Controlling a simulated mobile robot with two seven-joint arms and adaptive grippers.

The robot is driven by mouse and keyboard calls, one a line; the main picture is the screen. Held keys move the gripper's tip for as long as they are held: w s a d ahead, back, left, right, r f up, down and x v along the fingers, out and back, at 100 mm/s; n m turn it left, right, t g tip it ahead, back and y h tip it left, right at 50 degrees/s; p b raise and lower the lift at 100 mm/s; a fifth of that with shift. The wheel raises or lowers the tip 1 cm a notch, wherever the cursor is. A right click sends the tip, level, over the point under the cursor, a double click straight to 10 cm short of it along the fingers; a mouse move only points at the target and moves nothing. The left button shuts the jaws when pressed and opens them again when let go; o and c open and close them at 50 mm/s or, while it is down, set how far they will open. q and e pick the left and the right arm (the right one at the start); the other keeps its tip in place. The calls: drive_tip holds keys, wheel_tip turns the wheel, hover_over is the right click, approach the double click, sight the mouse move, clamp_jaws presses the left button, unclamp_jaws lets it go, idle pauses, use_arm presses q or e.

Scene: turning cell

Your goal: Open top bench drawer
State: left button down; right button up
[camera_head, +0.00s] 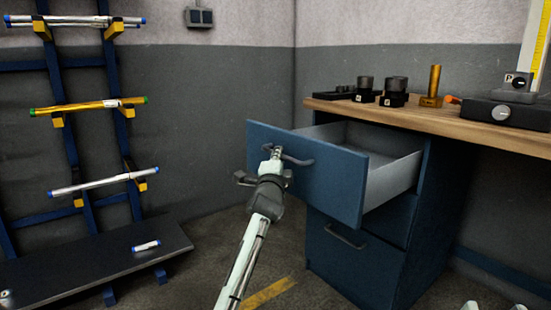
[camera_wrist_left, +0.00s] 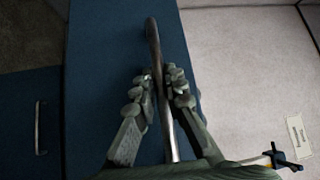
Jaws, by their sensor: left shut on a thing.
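The top bench drawer (camera_head: 320,178) has a blue front and grey inner sides. In the head view it stands well out from the bench (camera_head: 400,240), and its inside looks empty where I can see it. My left gripper (camera_head: 272,165) is at the drawer's dark bar handle (camera_head: 296,160). In the left wrist view the fingers of my left gripper (camera_wrist_left: 161,92) are closed around the handle bar (camera_wrist_left: 153,50), one on each side. The blue drawer front (camera_wrist_left: 105,60) lies behind the bar.
Lower drawers stay shut, one with a handle (camera_head: 345,236). The wooden bench top (camera_head: 430,113) carries dark fixtures, a brass cylinder (camera_head: 432,86) and a black gauge block (camera_head: 505,115). A blue rack (camera_head: 75,130) with bars stands at left. Floor between is free.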

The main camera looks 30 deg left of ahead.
use_arm(q)
drive_tip(key=c, duration=1.6)
unclamp_jaws()
drive_tip(key=shift+r, duration=0.1)
drive_tip(key=shift+s, duration=0.15)
drive_tip(key=v, duration=1.2)
